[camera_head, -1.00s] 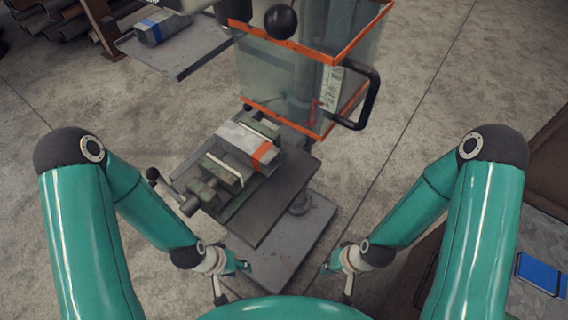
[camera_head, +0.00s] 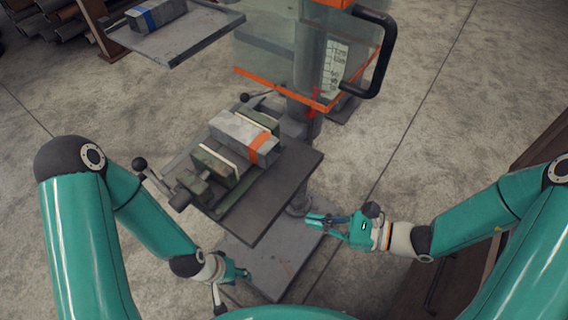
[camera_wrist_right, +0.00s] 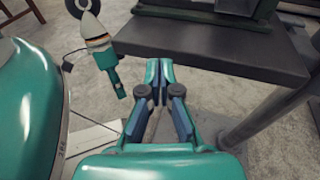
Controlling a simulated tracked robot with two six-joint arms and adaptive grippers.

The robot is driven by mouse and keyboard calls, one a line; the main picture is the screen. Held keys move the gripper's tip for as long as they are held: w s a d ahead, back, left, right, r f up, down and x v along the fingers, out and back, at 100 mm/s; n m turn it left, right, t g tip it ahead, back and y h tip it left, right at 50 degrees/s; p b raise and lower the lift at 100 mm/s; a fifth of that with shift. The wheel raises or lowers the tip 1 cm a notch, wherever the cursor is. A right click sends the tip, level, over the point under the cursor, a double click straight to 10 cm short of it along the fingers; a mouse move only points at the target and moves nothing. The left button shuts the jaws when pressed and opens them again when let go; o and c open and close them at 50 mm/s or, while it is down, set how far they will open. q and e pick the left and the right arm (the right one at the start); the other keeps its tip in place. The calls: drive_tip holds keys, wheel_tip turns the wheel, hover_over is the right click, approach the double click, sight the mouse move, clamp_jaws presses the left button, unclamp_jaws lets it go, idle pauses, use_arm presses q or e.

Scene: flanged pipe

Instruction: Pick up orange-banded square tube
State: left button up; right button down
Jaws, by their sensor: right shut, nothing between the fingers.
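The orange-banded square tube (camera_head: 240,133) is grey with an orange band near its right end. It lies in a green machine vise (camera_head: 213,165) on a dark drill-press table (camera_head: 285,185). My right gripper (camera_head: 310,220) is shut and empty, below and right of the table's front corner, apart from the tube. In the right wrist view its fingers (camera_wrist_right: 158,70) meet just in front of the table edge. My left gripper (camera_head: 243,274) hangs at lower left in front of the table; its jaws are too small to judge.
The drill press has a clear guard (camera_head: 270,55) with orange edges and a black handle (camera_head: 385,55) behind the tube. The vise handle (camera_head: 140,165) sticks out left. A grey shelf (camera_head: 185,45) with a blue-banded block (camera_head: 155,16) stands at back left.

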drive_tip(key=w+d+r+m+t, duration=0.3)
drive_tip(key=w+d+r+t, duration=0.1)
drive_tip(key=w+t, duration=0.15)
drive_tip(key=p, duration=0.1)
approach(273, 153)
drive_tip(key=shift+m, duration=0.3)
drive_tip(key=x, duration=0.7)
drive_tip(key=shift+a, duration=0.1)
